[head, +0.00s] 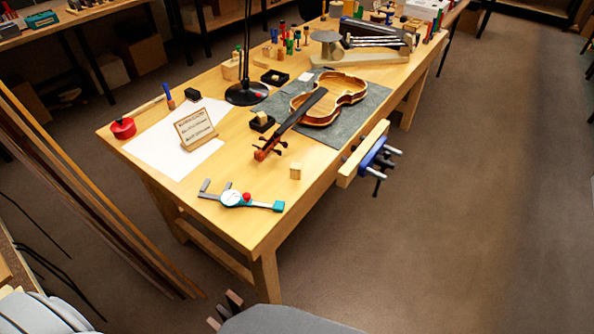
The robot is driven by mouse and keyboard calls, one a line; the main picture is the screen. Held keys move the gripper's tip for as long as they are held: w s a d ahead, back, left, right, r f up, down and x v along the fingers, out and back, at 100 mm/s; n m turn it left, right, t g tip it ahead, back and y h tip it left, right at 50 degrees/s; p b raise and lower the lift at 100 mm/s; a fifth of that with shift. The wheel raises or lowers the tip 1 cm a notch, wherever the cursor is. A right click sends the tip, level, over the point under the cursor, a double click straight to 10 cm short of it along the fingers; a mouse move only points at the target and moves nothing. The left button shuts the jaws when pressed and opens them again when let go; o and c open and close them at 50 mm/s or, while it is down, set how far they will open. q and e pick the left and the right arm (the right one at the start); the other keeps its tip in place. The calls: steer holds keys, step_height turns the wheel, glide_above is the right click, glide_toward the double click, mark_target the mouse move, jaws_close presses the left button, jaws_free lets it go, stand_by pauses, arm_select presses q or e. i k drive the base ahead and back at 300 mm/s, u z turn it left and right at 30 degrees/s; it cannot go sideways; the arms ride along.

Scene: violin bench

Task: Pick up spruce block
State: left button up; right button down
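A small pale wooden block (295,172), which looks like the spruce block, stands upright on the workbench (240,225) near its right front edge. It is free on all sides, with nothing touching it. The violin's scroll lies behind and left of it, and a teal-handled caliper lies in front and left.
A violin (330,98) lies on a grey mat (372,105). A caliper (238,199), a small sign (195,130), a red tin (123,128) and a black lamp base (247,94) stand around. A blue-and-wood vise (362,156) juts from the right edge. Floor at right is clear.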

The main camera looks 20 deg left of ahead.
mark_target(295, 168)
steer(key=u, duration=1.15)
steer(key=k, duration=0.55)
steer(key=z, duration=0.3)
steer(key=i, duration=0.6)
steer(key=z, duration=0.15)
